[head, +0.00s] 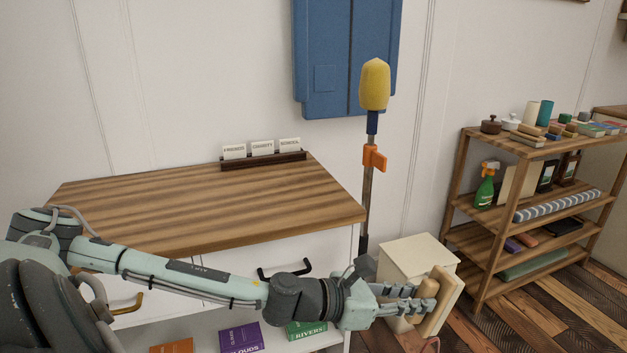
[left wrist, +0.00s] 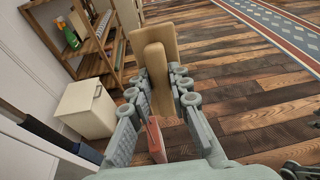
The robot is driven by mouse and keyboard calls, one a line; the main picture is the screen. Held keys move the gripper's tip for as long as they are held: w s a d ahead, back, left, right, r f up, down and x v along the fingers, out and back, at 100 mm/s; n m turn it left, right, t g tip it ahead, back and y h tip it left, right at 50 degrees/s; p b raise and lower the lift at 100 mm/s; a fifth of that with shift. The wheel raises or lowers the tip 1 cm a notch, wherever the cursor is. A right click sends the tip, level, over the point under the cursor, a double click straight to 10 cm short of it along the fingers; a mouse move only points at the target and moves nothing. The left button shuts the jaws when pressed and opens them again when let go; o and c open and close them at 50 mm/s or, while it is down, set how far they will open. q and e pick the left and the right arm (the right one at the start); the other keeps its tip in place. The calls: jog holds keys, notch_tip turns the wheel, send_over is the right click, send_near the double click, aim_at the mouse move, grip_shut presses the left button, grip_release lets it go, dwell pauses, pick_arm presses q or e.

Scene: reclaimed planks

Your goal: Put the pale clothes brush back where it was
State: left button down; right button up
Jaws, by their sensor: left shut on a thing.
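The pale clothes brush (head: 446,300) is a light wooden block with a rounded handle. My left gripper (head: 424,299) is shut on its handle and holds it up in the air, in front of the small cream cabinet at the lower right of the dresser. In the left wrist view, the brush (left wrist: 165,42) stands upright between the two fingers of my left gripper (left wrist: 160,82), with the plank floor behind it.
The striped wooden dresser (head: 160,212) carries a card holder (head: 262,161). A yellow-headed duster (head: 374,85) stands beside it. The cream cabinet (head: 402,256) is close behind the gripper. A loaded wooden shelf (head: 463,185) stands at right. Floor right of the brush is clear.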

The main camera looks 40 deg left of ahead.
pick_arm(q)
jog(key=shift+w+a+r+m+g+h, duration=0.15)
jog(key=shift+w+r+m+g+h, duration=0.1)
jog(key=shift+m+g+h, duration=0.3)
jog(key=shift+a+m+g, duration=0.15)
jog(key=shift+m+g, duration=0.1)
jog(key=shift+m, duration=0.1)
jog(key=shift+a+g+h, duration=0.1)
jog(key=shift+g+h, duration=0.2)
jog(key=shift+h, duration=0.05)
jog(key=s+a+r+m+g, duration=0.1)
jog(key=s+a+m+g, duration=0.4)
jog(key=a, duration=0.4)
jog(key=s+a+r+m+g, duration=0.2)
jog(key=s+a+m+g, duration=0.2)
jog(key=a, duration=0.5)
jog(key=shift+s+a+r+m+g+y, duration=0.3)
jog(key=shift+s+m+g+y, duration=0.1)
jog(key=shift+s+g, duration=0.25)
jog(key=shift+w, duration=0.15)
